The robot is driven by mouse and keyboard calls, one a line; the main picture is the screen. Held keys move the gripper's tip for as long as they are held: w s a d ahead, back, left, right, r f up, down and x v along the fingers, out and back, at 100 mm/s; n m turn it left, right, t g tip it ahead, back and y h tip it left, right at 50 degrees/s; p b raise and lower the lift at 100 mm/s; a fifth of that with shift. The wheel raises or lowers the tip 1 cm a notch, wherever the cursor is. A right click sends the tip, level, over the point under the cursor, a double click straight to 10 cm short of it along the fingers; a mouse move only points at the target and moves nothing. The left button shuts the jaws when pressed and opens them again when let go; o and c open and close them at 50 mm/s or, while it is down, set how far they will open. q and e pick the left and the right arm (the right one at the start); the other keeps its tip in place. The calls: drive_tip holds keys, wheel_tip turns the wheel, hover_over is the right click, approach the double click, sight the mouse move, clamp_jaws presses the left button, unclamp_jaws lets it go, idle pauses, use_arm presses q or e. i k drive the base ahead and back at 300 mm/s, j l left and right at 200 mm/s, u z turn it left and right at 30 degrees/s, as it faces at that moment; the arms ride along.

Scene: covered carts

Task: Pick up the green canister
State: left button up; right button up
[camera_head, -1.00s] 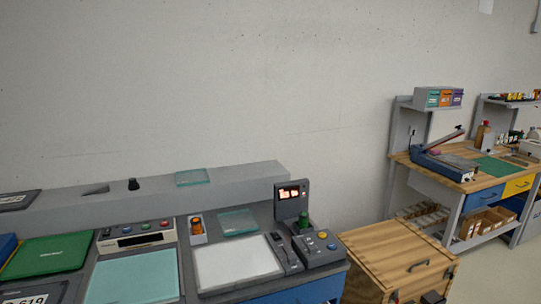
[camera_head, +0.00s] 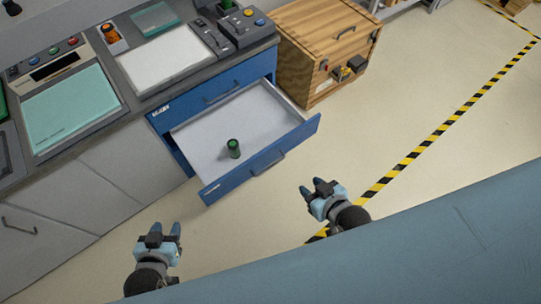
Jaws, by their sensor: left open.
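A small dark green canister (camera_head: 233,148) stands upright inside an open blue drawer (camera_head: 290,139), towards its front left part. The drawer has a pale grey floor and is pulled out from under the counter. My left gripper (camera_head: 166,231) is open and empty, low in the view, to the left of and nearer than the drawer. My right gripper (camera_head: 311,186) looks open and empty, just in front of the drawer's right part. Neither gripper touches the canister.
The counter above holds a white panel (camera_head: 165,56), a teal panel (camera_head: 70,110) and a control box (camera_head: 243,24). A wooden crate (camera_head: 318,45) stands right of the drawer. Black and yellow tape (camera_head: 434,136) crosses the clear floor.

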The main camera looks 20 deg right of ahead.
sight(232, 144)
drive_tip(key=i+l, duration=0.2)
drive_tip(key=l, duration=0.15)
drive_tip(key=i+l, duration=0.2)
drive_tip(key=l, duration=0.2)
drive_tip(key=i+l, duration=0.2)
drive_tip(key=l, duration=0.15)
drive_tip(key=l+u, duration=0.15)
drive_tip(key=u, duration=0.25)
drive_tip(key=i+l+u, duration=0.1)
drive_tip(key=u, duration=0.3)
drive_tip(key=l+u, duration=0.35)
drive_tip(key=u, duration=0.75)
